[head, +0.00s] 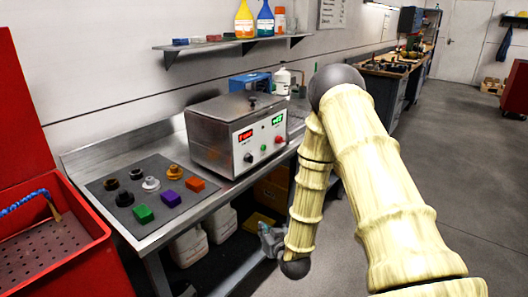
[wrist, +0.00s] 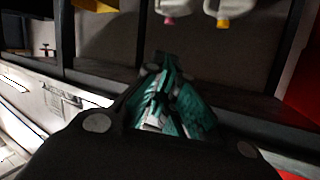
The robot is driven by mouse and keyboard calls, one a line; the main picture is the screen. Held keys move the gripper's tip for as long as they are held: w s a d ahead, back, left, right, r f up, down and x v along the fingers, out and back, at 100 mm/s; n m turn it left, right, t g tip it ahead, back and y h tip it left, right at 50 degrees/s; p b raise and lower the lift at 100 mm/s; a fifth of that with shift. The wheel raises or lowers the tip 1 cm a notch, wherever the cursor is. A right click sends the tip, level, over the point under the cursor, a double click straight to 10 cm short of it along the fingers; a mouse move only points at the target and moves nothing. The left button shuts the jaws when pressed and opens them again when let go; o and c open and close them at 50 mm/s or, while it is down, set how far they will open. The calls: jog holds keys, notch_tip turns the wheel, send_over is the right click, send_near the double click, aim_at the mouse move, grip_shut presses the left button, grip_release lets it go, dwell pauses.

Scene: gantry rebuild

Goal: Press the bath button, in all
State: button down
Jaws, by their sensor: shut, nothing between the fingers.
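The bath is a steel box (head: 212,130) with a lid, standing on the metal bench. Its white front panel (head: 262,142) carries a red display, a green display, a dark knob and small buttons. One small red button (head: 278,140) sits at the right of the panel, and a green one (head: 263,149) is left of it. Which one is the bath button I cannot tell. My gripper (head: 270,240) hangs below the bench edge in the head view, well below and apart from the panel. In the wrist view its teal-padded fingers (wrist: 170,105) are together and empty. The bath is not in the wrist view.
A dark mat (head: 112,213) with coloured blocks and round fittings lies on the bench (head: 200,207), left of the bath. A red parts washer (head: 60,250) stands at far left. White jugs (head: 190,247) sit under the bench. Open floor (head: 440,140) lies to the right.

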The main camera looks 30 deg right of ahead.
aim_at(264, 148)
jog(key=w+d+r+m+t+h, duration=0.1)
jog(key=w+d+r+t+h, duration=0.1)
jog(key=d+r, duration=0.5)
jog(key=w+d+r+m+t+h+b, duration=0.1)
jog(key=d+r+t, duration=0.5)
jog(key=r, duration=0.9)
jog(key=w+d+m+h, duration=0.1)
jog(key=w+d+h, duration=0.1)
jog(key=shift+w+d+r, duration=0.25)
jog(key=shift+w, duration=0.15)
jog(key=shift+w+b, duration=0.1)
jog(key=shift+b, duration=0.2)
jog(key=w+a+b, duration=0.2)
jog(key=w+a, duration=0.1)
jog(key=w, duration=0.5)
jog(key=shift+a, duration=0.2)
jog(key=shift+w+a, duration=0.1)
jog(key=shift+w, duration=0.05)
jog(key=shift+w+a+b, duration=0.1)
jog(key=shift+w+b, duration=0.15)
jog(key=shift+b, duration=0.15)
